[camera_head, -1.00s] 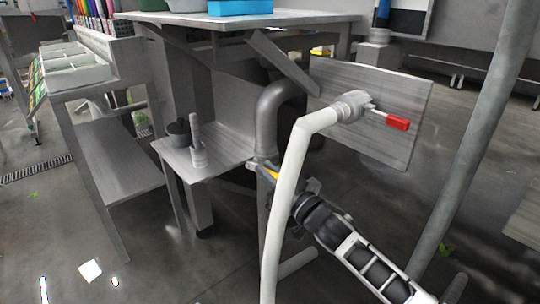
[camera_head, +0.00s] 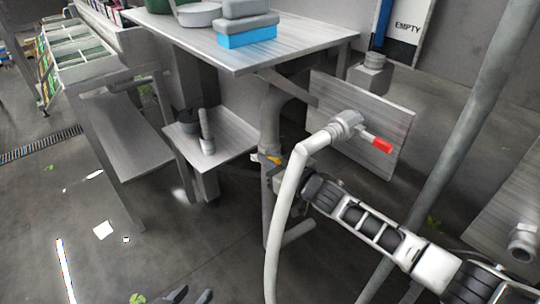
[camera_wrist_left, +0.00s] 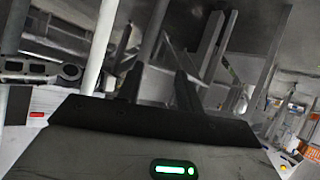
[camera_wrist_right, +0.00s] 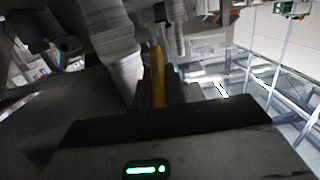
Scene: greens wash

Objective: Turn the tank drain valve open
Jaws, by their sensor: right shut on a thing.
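The drain valve's yellow lever (camera_head: 270,158) is on the grey pipe (camera_head: 271,115) under the steel table. It also shows in the right wrist view (camera_wrist_right: 157,75), between the fingers. My right gripper (camera_head: 277,160) is shut on this lever, with its arm coming in from the lower right. The valve body is mostly hidden behind the gripper and the white hose. My left gripper (camera_head: 188,297) shows only at the bottom edge of the head view. In the left wrist view its two fingers (camera_wrist_left: 158,88) stand apart with nothing held between them.
A white hose (camera_head: 288,195) runs up in front of the pipe to a fitting with a red handle (camera_head: 376,142) on a steel panel (camera_head: 400,130). A slanted grey pole (camera_head: 460,125) stands at right. A low shelf (camera_head: 232,133) is left of the pipe.

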